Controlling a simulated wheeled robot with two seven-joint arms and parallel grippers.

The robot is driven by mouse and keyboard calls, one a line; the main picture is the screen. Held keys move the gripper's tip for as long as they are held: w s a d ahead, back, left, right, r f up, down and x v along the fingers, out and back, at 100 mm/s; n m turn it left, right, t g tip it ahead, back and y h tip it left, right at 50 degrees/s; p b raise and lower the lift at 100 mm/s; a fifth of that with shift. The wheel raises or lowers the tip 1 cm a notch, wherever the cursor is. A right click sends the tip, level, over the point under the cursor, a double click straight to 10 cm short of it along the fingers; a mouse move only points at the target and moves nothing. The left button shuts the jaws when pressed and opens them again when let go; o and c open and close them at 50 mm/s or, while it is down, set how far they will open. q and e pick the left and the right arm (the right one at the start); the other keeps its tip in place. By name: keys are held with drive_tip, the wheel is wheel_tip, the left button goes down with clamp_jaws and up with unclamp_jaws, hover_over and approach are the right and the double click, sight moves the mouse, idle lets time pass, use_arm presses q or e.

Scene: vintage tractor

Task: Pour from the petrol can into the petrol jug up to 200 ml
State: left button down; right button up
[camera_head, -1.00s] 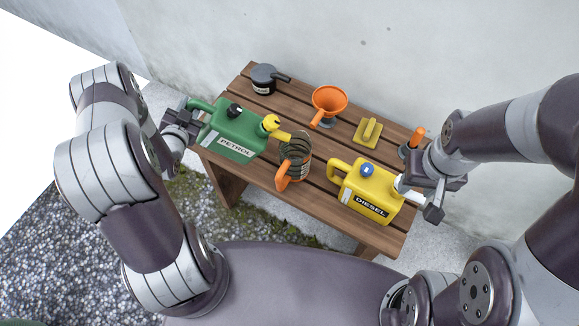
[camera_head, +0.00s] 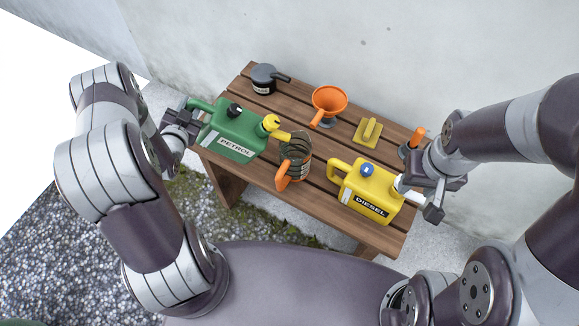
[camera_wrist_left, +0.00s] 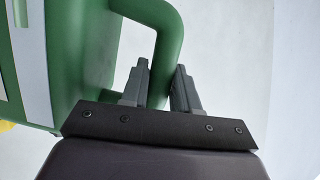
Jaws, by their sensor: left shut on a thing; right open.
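The green petrol can (camera_head: 228,134), with a PETROL label, is at the left end of the bench, tilted with its yellow spout (camera_head: 276,128) at the rim of the petrol jug. The petrol jug (camera_head: 297,152) is clear with dark rings and an orange handle (camera_head: 284,178); it stands upright on the bench. I cannot read its liquid level or see a stream. My left gripper (camera_head: 188,118) is shut on the can's handle, which also shows between the fingers in the left wrist view (camera_wrist_left: 165,45). My right gripper (camera_head: 438,198) is open beside the diesel can.
The yellow diesel can (camera_head: 369,187) stands right of the jug. An orange funnel (camera_head: 329,98), a dark grey lidded can (camera_head: 264,78), a yellow float-like tool (camera_head: 368,131) and an orange-handled item (camera_head: 416,138) are along the back of the wooden bench (camera_head: 322,204). A wall is behind.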

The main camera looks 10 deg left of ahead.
sight(192, 98)
use_arm(q)
drive_tip(key=shift+r, duration=0.25)
drive_tip(key=shift+d+r+p, duration=0.15)
drive_tip(key=shift+r+p, duration=0.2)
drive_tip(key=shift+d+r, duration=0.15)
drive_tip(key=shift+r, duration=0.2)
idle(1.5)
drive_tip(key=shift+d+r+m+p, duration=0.1)
drive_tip(key=shift+r+m+p, duration=0.2)
drive_tip(key=shift+p, duration=0.15)
drive_tip(key=shift+r, duration=0.15)
idle(1.4)
drive_tip(key=shift+d+r+p, duration=0.2)
drive_tip(key=shift+r+p, duration=0.1)
drive_tip(key=shift+p, duration=0.05)
drive_tip(key=shift+d+r+m+y, duration=0.1)
drive_tip(key=shift+r+m+y, duration=0.05)
drive_tip(key=shift+m+y, duration=0.15)
idle(1.3)
drive_tip(key=shift+d+r+p, duration=0.15)
drive_tip(key=shift+r+p, duration=0.15)
drive_tip(key=shift+r, duration=0.05)
idle(1.2)
